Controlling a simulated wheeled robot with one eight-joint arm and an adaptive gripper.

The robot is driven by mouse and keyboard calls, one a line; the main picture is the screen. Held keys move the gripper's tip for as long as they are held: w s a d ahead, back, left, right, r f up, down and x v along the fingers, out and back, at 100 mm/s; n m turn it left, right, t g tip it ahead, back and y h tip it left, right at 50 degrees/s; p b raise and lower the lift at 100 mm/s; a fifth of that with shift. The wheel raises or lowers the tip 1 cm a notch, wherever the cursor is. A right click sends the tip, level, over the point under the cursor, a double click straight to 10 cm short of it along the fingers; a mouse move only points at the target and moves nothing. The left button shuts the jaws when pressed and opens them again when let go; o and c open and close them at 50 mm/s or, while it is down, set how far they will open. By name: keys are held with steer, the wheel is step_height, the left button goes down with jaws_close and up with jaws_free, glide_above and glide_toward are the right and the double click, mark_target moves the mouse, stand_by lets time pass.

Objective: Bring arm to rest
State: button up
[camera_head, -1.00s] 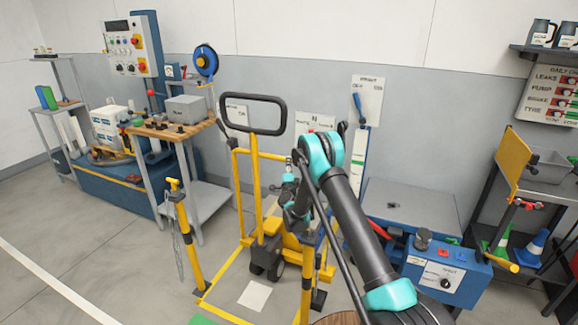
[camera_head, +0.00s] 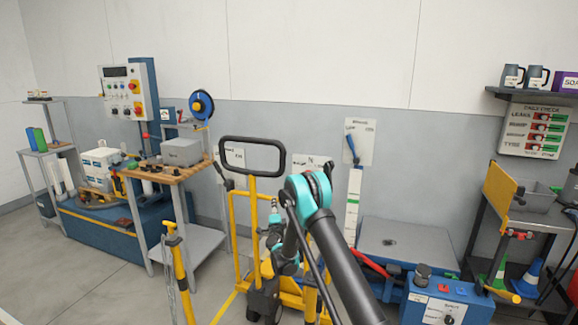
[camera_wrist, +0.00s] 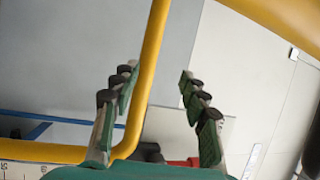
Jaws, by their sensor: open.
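My arm reaches forward from the bottom right of the head view, its teal elbow raised in the middle. My gripper (camera_wrist: 160,90) shows in the wrist view with its two padded fingers spread wide. No object is clamped in it. A yellow tube (camera_wrist: 152,75) runs up through the picture close to the left finger; I cannot tell whether they touch. In the head view the gripper end is small and partly hidden behind the arm, beside the yellow-framed cart with the black loop handle (camera_head: 252,142).
A workbench (camera_head: 165,172) with a grey box stands at the left. A blue control box (camera_head: 447,300) and a grey-topped unit (camera_head: 408,240) are at the right. A rack with a yellow panel (camera_head: 500,190) stands far right.

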steer(key=s+d+r+n+g+y, duration=0.2)
steer(key=s+r+n+g+y, duration=0.25)
steer(key=r, duration=0.55)
steer(key=s+d+r+n+g, duration=0.25)
steer(key=s+d+n, duration=0.3)
steer(key=s, duration=0.55)
steer(key=s+d+f+n+g+h, duration=0.2)
steer(key=s+d, duration=0.4)
steer(key=s, duration=0.8)
steer(key=s+d+f+n+g+h, duration=0.2)
steer(key=s+d+f+g, duration=0.2)
steer(key=s, duration=1.1)
steer(key=s+d+f+n+g+h, duration=0.1)
steer(key=s+d+f, duration=0.3)
steer(key=s+d, duration=0.4)
steer(key=s+g+h, duration=0.1)
steer(key=s, duration=0.6)
steer(key=shift+d+n+g, duration=0.15)
steer(key=shift+n+g, duration=0.25)
steer(key=shift+w, duration=0.1)
steer(key=shift+c, duration=0.6)
